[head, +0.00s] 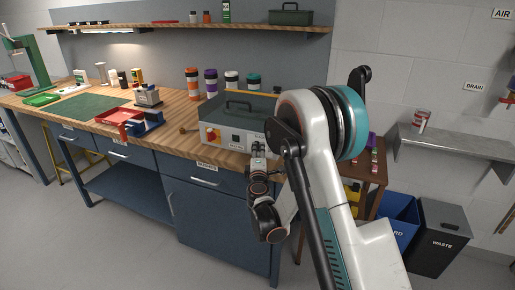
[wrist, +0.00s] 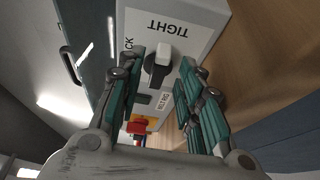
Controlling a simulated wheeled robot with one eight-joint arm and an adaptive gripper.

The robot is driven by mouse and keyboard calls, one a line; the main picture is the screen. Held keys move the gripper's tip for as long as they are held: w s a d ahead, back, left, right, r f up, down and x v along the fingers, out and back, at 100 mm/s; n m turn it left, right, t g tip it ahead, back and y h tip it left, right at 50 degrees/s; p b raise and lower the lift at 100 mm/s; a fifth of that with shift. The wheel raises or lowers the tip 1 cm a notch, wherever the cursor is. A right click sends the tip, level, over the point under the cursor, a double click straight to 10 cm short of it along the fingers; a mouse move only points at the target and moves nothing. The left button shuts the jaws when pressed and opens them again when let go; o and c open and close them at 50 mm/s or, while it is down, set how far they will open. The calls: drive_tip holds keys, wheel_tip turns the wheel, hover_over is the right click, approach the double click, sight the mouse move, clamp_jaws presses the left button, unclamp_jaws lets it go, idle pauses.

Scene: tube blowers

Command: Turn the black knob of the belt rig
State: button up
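The belt rig (head: 222,118) is a grey box with a dark carry handle, standing on the wooden workbench. In the wrist view its light panel (wrist: 195,22) bears the words TIGHT and one partly hidden, ending in CK. The black knob (wrist: 157,68), with a white block at one end, lies between my fingers in that view. My gripper (wrist: 160,75) is open, with a gap between each green-sided finger and the knob; I cannot tell its depth from the knob. In the head view my gripper (head: 258,148) is at the rig's front right, and I cannot make out the knob there.
A red switch (wrist: 137,127) on yellow sits on the same panel. Left along the bench (head: 175,108) are a red tray (head: 118,118), a green mat (head: 85,106) and several lidded jars behind. A blue bin (head: 398,215) and dark waste bin (head: 440,235) stand at right.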

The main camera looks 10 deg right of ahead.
drive_tip(key=shift+w, duration=0.25)
drive_tip(key=shift+r, duration=0.1)
drive_tip(key=shift+c, duration=0.3)
clamp_jaws()
